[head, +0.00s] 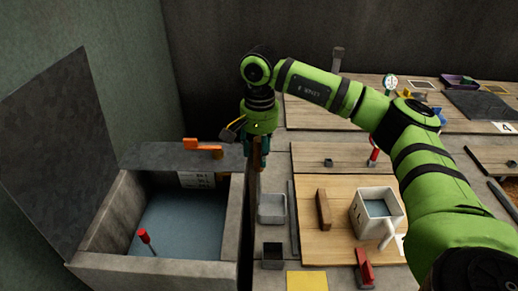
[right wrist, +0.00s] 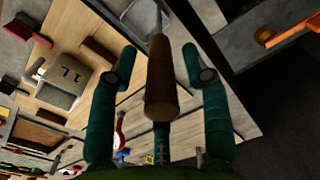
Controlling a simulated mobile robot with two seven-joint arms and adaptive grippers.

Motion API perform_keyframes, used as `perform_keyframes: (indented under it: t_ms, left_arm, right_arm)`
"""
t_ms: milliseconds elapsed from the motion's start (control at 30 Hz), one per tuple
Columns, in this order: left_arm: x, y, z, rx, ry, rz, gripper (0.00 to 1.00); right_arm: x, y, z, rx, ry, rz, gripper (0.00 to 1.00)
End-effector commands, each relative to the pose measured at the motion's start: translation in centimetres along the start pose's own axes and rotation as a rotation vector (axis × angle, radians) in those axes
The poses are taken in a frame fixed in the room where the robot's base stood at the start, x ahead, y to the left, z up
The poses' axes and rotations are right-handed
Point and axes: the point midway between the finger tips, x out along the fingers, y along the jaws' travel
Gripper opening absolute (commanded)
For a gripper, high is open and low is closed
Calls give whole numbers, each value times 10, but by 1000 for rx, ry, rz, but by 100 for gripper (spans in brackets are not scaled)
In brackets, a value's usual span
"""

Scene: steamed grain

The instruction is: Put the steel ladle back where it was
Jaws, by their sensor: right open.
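My right gripper (head: 258,158) points down at the gap between the concrete basin and the worktable in the head view. In the right wrist view my right gripper (right wrist: 158,49) is open, one finger on each side. The steel ladle's brown wooden handle (right wrist: 160,85) stands between the spread fingers, with visible space on both sides. Its grey metal shaft (right wrist: 155,18) runs on past the fingertips. The ladle's bowl is not visible. In the head view the ladle is mostly hidden by the gripper. My left gripper is not in view.
The concrete basin (head: 232,225) with bluish contents stands at left, a dark slab (head: 165,157) with an orange handle (head: 203,148) at its back. Right of the gripper are a metal tray (head: 271,219), a wooden block (head: 324,210) and a white jug (head: 362,216).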

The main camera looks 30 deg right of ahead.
Motion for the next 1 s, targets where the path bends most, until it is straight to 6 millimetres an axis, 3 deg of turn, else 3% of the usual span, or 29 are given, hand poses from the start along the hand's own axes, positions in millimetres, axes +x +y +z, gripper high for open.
perform_keyframes:
  t_ms: [167,600,1000]
  left_arm:
    - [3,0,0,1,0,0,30]
    - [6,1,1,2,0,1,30]
    - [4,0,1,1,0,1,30]
  right_arm:
    - [-24,-1,-1,0,3,-6,48]
    - [-111,-1,0,1,3,-2,48]
    - [-122,0,0,0,0,0,48]
